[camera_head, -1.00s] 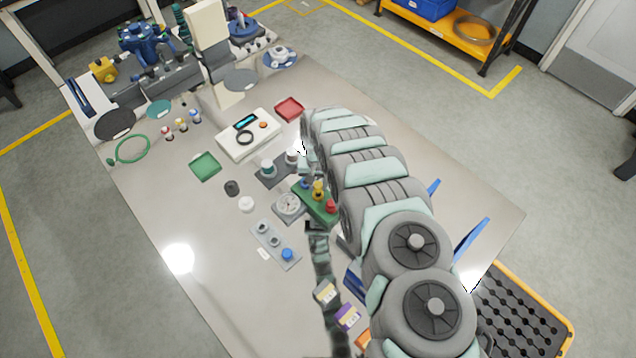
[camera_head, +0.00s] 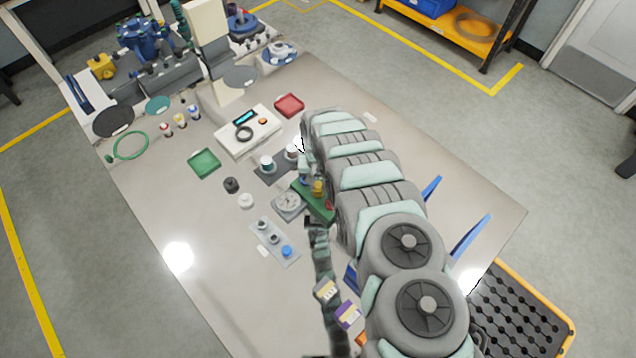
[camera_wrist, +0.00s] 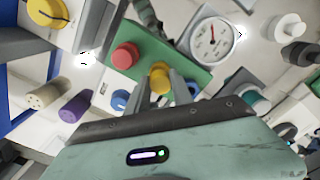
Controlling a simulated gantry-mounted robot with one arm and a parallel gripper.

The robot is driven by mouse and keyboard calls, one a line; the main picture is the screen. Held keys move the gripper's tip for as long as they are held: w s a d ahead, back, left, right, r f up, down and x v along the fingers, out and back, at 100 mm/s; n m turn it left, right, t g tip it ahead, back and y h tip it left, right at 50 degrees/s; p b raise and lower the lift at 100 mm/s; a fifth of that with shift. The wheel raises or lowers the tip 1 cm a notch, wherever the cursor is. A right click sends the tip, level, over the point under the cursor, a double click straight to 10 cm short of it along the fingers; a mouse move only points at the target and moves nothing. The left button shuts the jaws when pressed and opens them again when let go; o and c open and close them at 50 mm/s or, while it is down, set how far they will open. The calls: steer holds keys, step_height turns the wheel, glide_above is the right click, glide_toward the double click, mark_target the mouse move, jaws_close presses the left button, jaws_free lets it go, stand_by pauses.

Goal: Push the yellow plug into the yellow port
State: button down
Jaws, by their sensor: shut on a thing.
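The yellow plug (camera_wrist: 160,80) stands at the green block (camera_wrist: 190,70), beside a red plug (camera_wrist: 125,56). My gripper (camera_wrist: 161,84) is shut on the yellow plug, with one finger on each side of it. I cannot tell whether the plug is fully seated in the block. In the head view the yellow plug (camera_head: 318,187) and green block (camera_head: 312,201) show just left of my arm, which hides part of the block.
A round dial gauge (camera_wrist: 212,39) sits close to the block. A grey plate with a blue knob (camera_head: 287,250) lies nearer the front. Purple (camera_wrist: 73,108) and beige (camera_wrist: 43,95) cylinders stand to the left in the wrist view. The table's left front is clear.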

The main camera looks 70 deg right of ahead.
mark_target(318, 185)
steer(key=shift+f+b, duration=0.3)
steer(key=shift+f, duration=0.35)
steer(key=c, duration=1)
jaws_free()
steer(key=shift+c, duration=0.2)
step_height(318, 185, up, 7)
steer(key=p, duration=0.5)
steer(key=shift+r, duration=0.15)
